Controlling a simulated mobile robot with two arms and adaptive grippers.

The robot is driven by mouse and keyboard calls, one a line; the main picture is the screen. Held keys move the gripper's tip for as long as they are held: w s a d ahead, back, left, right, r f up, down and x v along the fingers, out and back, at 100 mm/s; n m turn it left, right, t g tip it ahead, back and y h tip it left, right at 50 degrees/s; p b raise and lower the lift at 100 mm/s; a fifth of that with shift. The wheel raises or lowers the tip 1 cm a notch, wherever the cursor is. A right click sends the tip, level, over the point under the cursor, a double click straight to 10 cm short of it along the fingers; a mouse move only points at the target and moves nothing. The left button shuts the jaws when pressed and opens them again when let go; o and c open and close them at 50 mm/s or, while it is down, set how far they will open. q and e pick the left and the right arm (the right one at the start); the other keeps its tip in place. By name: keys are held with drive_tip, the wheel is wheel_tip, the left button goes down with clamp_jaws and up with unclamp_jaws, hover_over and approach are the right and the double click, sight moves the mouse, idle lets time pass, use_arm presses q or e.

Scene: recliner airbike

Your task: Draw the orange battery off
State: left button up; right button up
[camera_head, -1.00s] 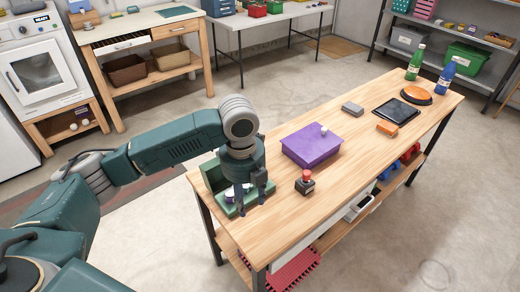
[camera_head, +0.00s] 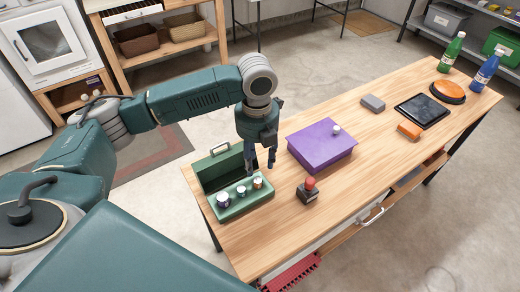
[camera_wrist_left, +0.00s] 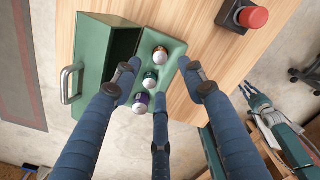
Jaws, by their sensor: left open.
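The orange battery (camera_head: 257,183) stands upright at the right end of a row of three in the green box (camera_head: 239,209) on the wooden table; it has a white top. It also shows in the left wrist view (camera_wrist_left: 160,56). A teal battery (camera_wrist_left: 149,80) and a purple battery (camera_wrist_left: 141,104) stand beside it. My left gripper (camera_head: 261,164) is open and empty, fingers pointing down, just above the orange battery's end of the box. In the wrist view its fingers spread around the row, not visibly touching it. What seems my right gripper (camera_wrist_left: 260,105) shows small beyond the table.
The green box's open lid (camera_head: 220,168) stands at the back. A purple box (camera_head: 321,147) and a red push button (camera_head: 308,190) are to the right. An orange block (camera_head: 409,130), dark tablet (camera_head: 422,110) and bottles (camera_head: 485,72) stand farther off. The front tabletop is bare.

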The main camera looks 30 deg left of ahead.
sight(258, 179)
use_arm(q)
wheel_tip(258, 179, down, 5)
drive_tip(key=shift+s+r+p, duration=0.1)
drive_tip(key=shift+s+p, duration=0.05)
drive_tip(key=shift+p, duration=0.2)
wheel_tip(258, 179, down, 3)
drive_tip(key=shift+f, duration=0.25)
drive_tip(key=shift+c, duration=1)
clamp_jaws()
use_arm(e)
drive_tip(key=shift+r, duration=0.65)
